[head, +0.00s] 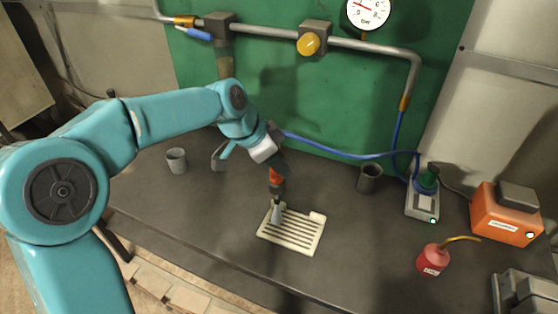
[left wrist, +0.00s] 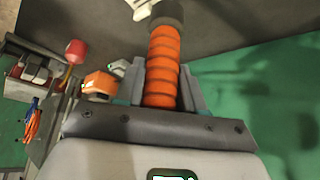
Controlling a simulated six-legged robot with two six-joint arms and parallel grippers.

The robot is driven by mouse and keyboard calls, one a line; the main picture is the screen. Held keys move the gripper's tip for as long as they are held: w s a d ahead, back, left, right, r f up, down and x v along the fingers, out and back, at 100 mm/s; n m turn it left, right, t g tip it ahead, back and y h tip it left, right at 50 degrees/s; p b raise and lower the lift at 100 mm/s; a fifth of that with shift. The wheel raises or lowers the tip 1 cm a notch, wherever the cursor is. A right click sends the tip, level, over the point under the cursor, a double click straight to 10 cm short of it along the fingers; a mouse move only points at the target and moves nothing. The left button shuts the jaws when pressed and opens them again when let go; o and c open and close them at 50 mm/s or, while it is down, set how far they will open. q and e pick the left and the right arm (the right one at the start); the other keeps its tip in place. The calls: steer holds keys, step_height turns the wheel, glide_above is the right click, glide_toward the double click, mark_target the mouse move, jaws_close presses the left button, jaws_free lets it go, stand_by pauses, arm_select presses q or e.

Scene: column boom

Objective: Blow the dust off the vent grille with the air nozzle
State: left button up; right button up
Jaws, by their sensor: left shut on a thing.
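My left gripper (head: 277,165) is shut on the air nozzle (head: 277,184), which has an orange ribbed grip and a dark collar. In the left wrist view the orange grip (left wrist: 162,70) sits between the two fingers. The nozzle's pale tip points down at the left part of the cream vent grille (head: 303,232). I cannot tell whether the tip touches it. The grille lies flat on the dark bench with its slots showing; dust is too small to tell. A corner of the grille seems to show at the top of the left wrist view. My right gripper is out of view.
A blue hose (head: 335,153) runs behind the gripper to the right. A grey cup (head: 176,160), a dark cup (head: 369,178), a grey device with a green top (head: 422,205), a red oil can (head: 433,259) and an orange box (head: 505,214) stand around. The bench left of the grille is clear.

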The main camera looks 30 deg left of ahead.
arm_select(q)
step_height(320, 180, up, 6)
steer(key=p, duration=0.4)
steer(key=shift+r, duration=0.1)
stand_by(0.9)
